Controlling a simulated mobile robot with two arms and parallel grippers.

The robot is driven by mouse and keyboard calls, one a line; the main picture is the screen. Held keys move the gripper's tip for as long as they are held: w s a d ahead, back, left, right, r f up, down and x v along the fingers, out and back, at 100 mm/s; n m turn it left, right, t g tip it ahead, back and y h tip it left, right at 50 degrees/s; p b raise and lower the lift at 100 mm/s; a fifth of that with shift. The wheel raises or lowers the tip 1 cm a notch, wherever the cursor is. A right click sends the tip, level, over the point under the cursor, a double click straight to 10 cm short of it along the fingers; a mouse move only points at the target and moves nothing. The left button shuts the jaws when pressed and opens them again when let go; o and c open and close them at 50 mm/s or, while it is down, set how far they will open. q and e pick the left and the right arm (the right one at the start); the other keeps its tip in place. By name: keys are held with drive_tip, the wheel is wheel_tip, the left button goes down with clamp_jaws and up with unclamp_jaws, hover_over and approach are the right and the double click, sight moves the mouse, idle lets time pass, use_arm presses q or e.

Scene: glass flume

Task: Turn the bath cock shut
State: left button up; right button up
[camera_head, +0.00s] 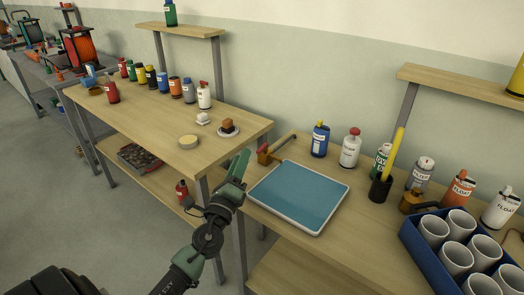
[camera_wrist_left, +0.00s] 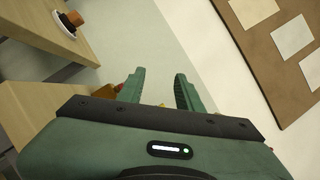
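A brown and brass-coloured fitting (camera_head: 264,154) with a long slanting bar sits at the back left corner of the teal, white-rimmed tray (camera_head: 297,195). It may be the bath cock, but I cannot tell for sure or read its setting. My left gripper (camera_head: 240,163) is raised near the left edge of this bench, just left of the fitting and apart from it in the picture. In the left wrist view its two green fingers (camera_wrist_left: 157,88) are spread with nothing held between them. An orange-brown piece (camera_wrist_left: 106,90) shows beyond the left finger there. My right gripper is not in view.
Bottles, a dark pot (camera_head: 380,188) with a yellow stick, another brass-coloured fitting (camera_head: 411,203) and a blue crate (camera_head: 408,238) of white cups stand to the right. The left bench (camera_head: 150,125) holds several bottles, a saucer (camera_head: 229,132) and a round yellowish disc (camera_head: 188,142).

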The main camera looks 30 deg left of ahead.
sight(258, 153)
use_arm(q)
drive_tip(key=w+f+m+h, duration=0.1)
drive_tip(key=w+m, duration=0.1)
drive_tip(key=m, duration=0.2)
drive_tip(key=w+a+f+m+g+h, duration=0.1)
drive_tip(key=w+f+m+h, duration=0.1)
drive_tip(key=m, duration=0.2)
drive_tip(key=w+a+f+m+g+h, duration=0.1)
drive_tip(key=w+f+m, duration=0.1)
drive_tip(key=m, duration=0.3)
drive_tip(key=shift+w+a+f+h, duration=0.15)
drive_tip(key=shift+w+f+h, duration=0.1)
drive_tip(key=shift+w+h, duration=0.15)
drive_tip(key=shift+w+a+f+m+g, duration=0.1)
drive_tip(key=shift+w+m+g, duration=0.1)
drive_tip(key=shift+m+g, duration=0.1)
drive_tip(key=w, duration=0.7)
drive_tip(key=shift+w+b, duration=0.1)
drive_tip(key=shift+b, duration=0.25)
clamp_jaws()
